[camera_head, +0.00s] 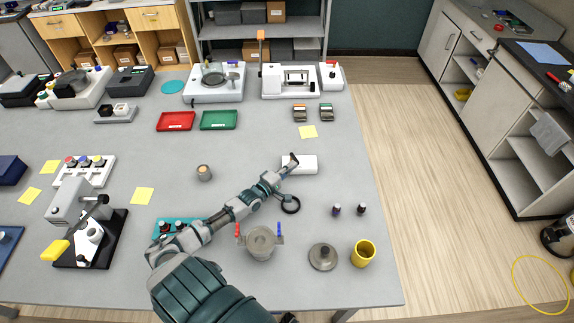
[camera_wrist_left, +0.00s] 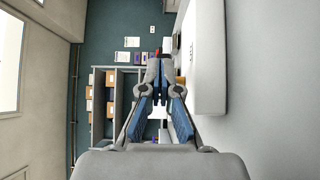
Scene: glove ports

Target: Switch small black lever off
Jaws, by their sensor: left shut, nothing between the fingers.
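My left gripper (camera_head: 291,161) reaches in over the table, with its tip at the left part of a small white box (camera_head: 307,166). Its fingers are shut with nothing between them, and the closed fingertips also show in the left wrist view (camera_wrist_left: 159,62). A white block, seemingly the same box, stands just right of the fingers in the wrist view (camera_wrist_left: 210,60). I cannot make out a small black lever on the box; the gripper covers part of it. Whether the fingertips touch the box cannot be told. My right gripper is not in view.
A metal pot (camera_head: 261,243) with red and blue handles, a round metal lid (camera_head: 323,257) and a yellow cup (camera_head: 363,253) stand nearer. Red (camera_head: 176,121) and green (camera_head: 219,120) trays lie farther back. Table right of the box is clear.

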